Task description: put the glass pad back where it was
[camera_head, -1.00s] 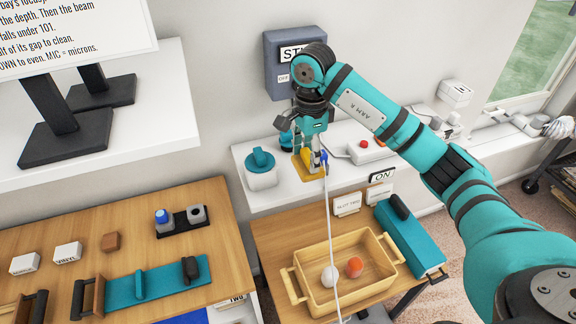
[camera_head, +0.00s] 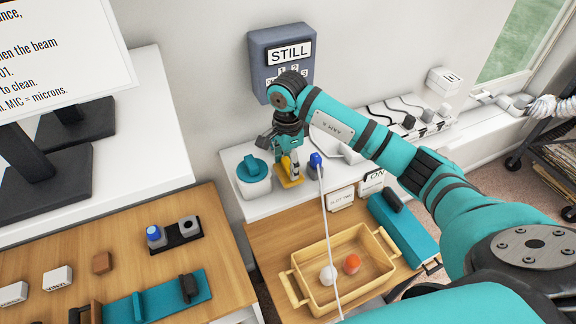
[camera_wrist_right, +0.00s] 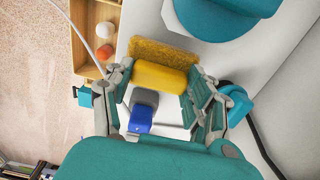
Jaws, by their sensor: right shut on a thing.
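The glass pad is yellow, with a smooth block handle on a rough, spongy base (camera_head: 290,182). It is at the white shelf, just right of a teal-lidded white jar (camera_head: 253,178). My right gripper (camera_head: 291,158) is shut on the pad's handle from above. In the right wrist view the handle (camera_wrist_right: 160,77) sits between the two fingers, with the base (camera_wrist_right: 165,50) beyond it. I cannot tell whether the base touches the shelf. My left gripper is not in view.
A blue-capped grey piece (camera_head: 316,162) with a white cord stands close right of the pad. A wooden tray (camera_head: 345,297) holds a white and an orange ball on the lower table. A grey box labelled STILL (camera_head: 283,60) is on the wall behind.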

